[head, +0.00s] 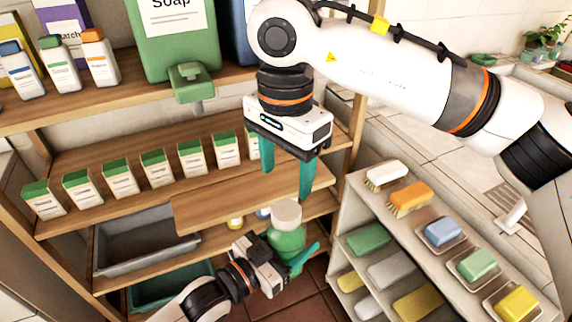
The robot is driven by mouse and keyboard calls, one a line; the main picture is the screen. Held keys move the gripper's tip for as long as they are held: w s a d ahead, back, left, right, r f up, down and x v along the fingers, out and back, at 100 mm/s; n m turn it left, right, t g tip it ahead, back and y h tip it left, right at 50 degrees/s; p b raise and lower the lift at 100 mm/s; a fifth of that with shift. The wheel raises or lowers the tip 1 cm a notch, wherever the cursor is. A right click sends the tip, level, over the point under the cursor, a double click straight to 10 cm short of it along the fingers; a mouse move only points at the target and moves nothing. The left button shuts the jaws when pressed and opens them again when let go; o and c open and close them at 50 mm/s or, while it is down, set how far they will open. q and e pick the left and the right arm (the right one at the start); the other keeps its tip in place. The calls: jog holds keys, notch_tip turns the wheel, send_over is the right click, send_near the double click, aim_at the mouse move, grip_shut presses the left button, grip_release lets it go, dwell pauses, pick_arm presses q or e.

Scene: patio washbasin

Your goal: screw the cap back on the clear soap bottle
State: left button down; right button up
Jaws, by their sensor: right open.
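The soap bottle (288,241) shows a green body, with a whitish cap (286,213) at its top. I cannot tell whether the cap is threaded or only resting there. My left gripper (294,262), coming in low from the left, is shut on the bottle's lower body and hides part of it. It holds the bottle roughly upright in front of the wooden shelves. My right gripper (287,188) points down above the cap, its teal fingers apart and empty. A small gap shows between the fingertips and the cap.
A wooden shelf unit (215,205) behind holds several green-capped boxes, a grey bin (147,245) and a big green soap dispenser (175,40). At right a pale rack (345,215) carries brushes and soap bars. Tiled floor lies below.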

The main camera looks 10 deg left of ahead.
aim_at(286, 209)
dwell(0.4)
jog(key=shift+f, duration=4)
jog(key=c, duration=1)
jog(key=m, duration=0.5)
jog(key=shift+c, duration=0.2)
jog(key=m, duration=0.6)
jog(key=o, duration=1.2)
jog(key=shift+r, duration=0.1)
notch_tip(286, 209, up, 12)
jog(key=shift+f, duration=0.1)
